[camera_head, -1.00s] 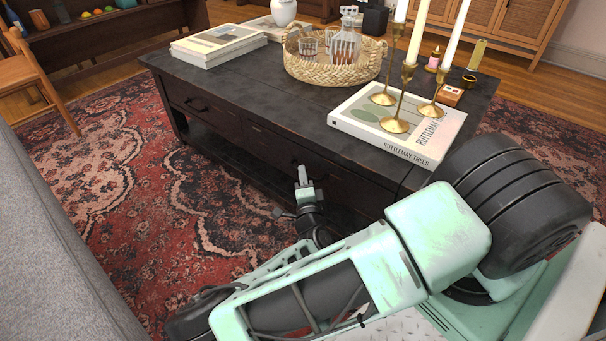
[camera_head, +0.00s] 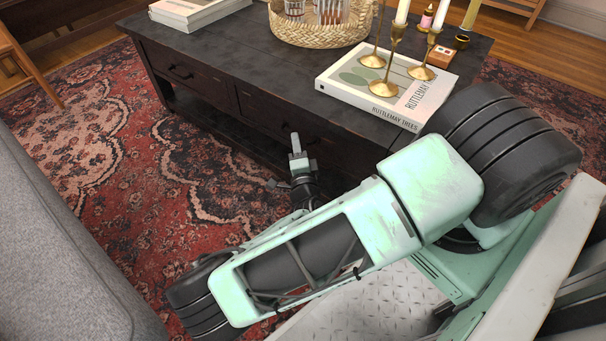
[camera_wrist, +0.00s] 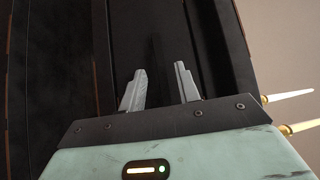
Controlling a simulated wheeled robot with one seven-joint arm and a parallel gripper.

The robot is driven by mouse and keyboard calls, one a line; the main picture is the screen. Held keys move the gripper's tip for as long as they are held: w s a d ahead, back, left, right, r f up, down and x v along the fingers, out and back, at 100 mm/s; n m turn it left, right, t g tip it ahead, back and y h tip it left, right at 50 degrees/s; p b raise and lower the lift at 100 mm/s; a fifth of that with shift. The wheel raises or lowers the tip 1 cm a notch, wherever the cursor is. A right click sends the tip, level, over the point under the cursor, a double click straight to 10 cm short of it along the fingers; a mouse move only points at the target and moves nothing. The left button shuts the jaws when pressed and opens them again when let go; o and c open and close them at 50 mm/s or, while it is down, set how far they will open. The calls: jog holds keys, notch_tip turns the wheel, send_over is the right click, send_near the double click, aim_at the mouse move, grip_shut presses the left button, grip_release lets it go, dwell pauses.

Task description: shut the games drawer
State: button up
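The dark wooden coffee table (camera_head: 235,57) has two drawer fronts on its long side. The left drawer front (camera_head: 200,84) has a dark handle and looks about flush. The right drawer front (camera_head: 262,119) is partly hidden by my gripper and arm; I cannot tell how far it stands out. No label shows which is the games drawer. My gripper (camera_head: 297,146) is just in front of the right drawer front, fingers pointing at it. In the wrist view my gripper (camera_wrist: 159,87) has its fingers apart with nothing clearly between them, facing dark wood; contact cannot be told.
On the tabletop are a book (camera_head: 385,88) with brass candlesticks (camera_head: 391,58) on it, a woven tray (camera_head: 320,33) with glassware, and more books (camera_head: 198,10). A grey sofa (camera_head: 60,240) stands at left. Patterned rug (camera_head: 140,165) lies between sofa and table.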

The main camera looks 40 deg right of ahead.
jog(key=p+v, duration=0.2)
jog(key=v, duration=1.3)
jog(key=shift+p, duration=0.35)
jog(key=s+a+r+m+g+y, duration=0.25)
jog(key=a+r+m+g, duration=0.25)
jog(key=r+m+g, duration=0.45)
jog(key=s+a+r+m+g+y, duration=0.1)
jog(key=s+a+r+m+g, duration=0.4)
jog(key=m, duration=0.8)
jog(key=s+a+r+m+g+y, duration=0.1)
jog(key=s+a+r+m+g, duration=0.3)
jog(key=r+m, duration=0.6)
notch_tip(320, 180, up, 46)
jog(key=a+m+t+y+p, duration=0.1)
jog(key=m+y+p, duration=0.5)
jog(key=p, duration=2.9)
jog(key=w+m, duration=0.1)
jog(key=m, duration=0.2)
jog(key=shift+a+f+p, duration=0.2)
jog(key=shift+p, duration=0.1)
